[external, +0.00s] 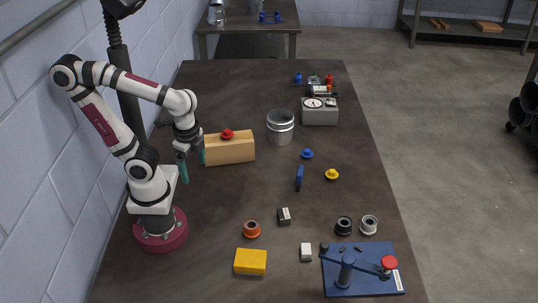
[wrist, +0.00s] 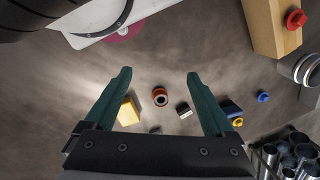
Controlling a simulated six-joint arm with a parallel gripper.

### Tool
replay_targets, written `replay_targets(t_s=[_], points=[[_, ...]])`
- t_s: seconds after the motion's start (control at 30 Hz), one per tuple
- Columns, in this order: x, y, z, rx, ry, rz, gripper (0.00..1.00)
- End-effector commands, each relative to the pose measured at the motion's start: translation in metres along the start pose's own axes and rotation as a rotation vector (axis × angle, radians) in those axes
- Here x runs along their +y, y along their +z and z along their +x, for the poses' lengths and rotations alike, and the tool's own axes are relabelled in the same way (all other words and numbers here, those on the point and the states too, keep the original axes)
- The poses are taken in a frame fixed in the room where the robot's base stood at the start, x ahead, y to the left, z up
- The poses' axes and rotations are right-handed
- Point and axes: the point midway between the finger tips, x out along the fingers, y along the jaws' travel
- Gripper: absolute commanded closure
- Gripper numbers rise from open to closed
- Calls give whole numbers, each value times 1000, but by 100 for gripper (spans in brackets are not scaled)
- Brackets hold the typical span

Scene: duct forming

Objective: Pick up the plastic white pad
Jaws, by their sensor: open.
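The plastic white pad (external: 306,252) is a small white block lying on the dark table near the front, right of the yellow block and left of the blue plate. I cannot clearly make it out in the wrist view. My gripper (external: 191,163) is high at the left of the table, beside the wooden box and far from the pad. Its green fingers are spread wide with nothing between them, as the wrist view also shows (wrist: 160,78).
A yellow block (external: 250,262), an orange ring (external: 252,228) and a small grey block (external: 284,216) lie near the pad. The blue plate (external: 340,285) carries a lever and red knob. The wooden box (external: 230,150) stands beside my gripper. The table's left-middle is clear.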

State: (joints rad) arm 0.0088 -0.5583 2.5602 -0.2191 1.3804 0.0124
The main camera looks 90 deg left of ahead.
Motion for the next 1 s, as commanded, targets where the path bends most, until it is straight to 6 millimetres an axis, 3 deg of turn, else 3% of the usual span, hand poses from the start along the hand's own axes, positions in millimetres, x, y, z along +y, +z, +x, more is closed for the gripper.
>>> replay_targets(t_s=[0.37,0.5,0.77,0.87,0.97,1.0], points=[[0,0,0,0,0,0,12],[0,0,0,0,0,0,28],[-1,-3,-2,1,3,-20,28],[-13,-40,-16,10,34,-250,28],[-33,-119,-29,11,105,-723,28],[-41,-154,-29,3,137,-931,28]])
